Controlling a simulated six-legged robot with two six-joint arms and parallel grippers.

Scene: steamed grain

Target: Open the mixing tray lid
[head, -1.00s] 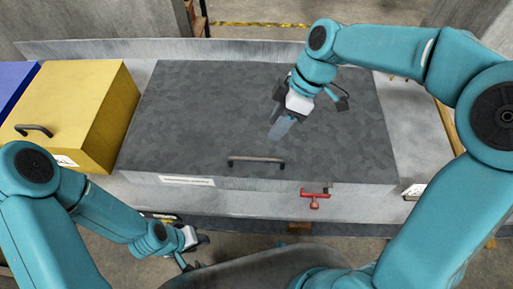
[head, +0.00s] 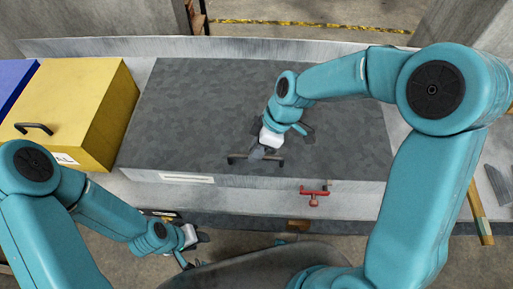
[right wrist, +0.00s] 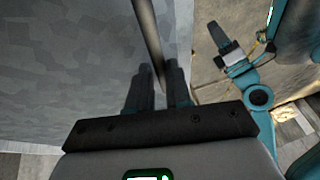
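The mixing tray lid (head: 225,105) is a wide dark grey mottled panel lying flat and closed. Its dark bar handle (head: 277,161) is near the front edge and also shows in the right wrist view (right wrist: 149,35). My right gripper (head: 257,153) is at the handle's middle. In the right wrist view its two fingers (right wrist: 160,70) are close together with the bar running between them. Whether they press on the bar is unclear. My left gripper (head: 200,239) is low in front of the tray, away from the lid; its fingers are too small to read.
A yellow box (head: 85,95) with a dark handle stands left of the lid, with a blue box (head: 12,85) beyond it. A red latch-like piece (head: 314,194) is on the front face, right of the handle. A grey metal edge (head: 250,47) runs behind the lid.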

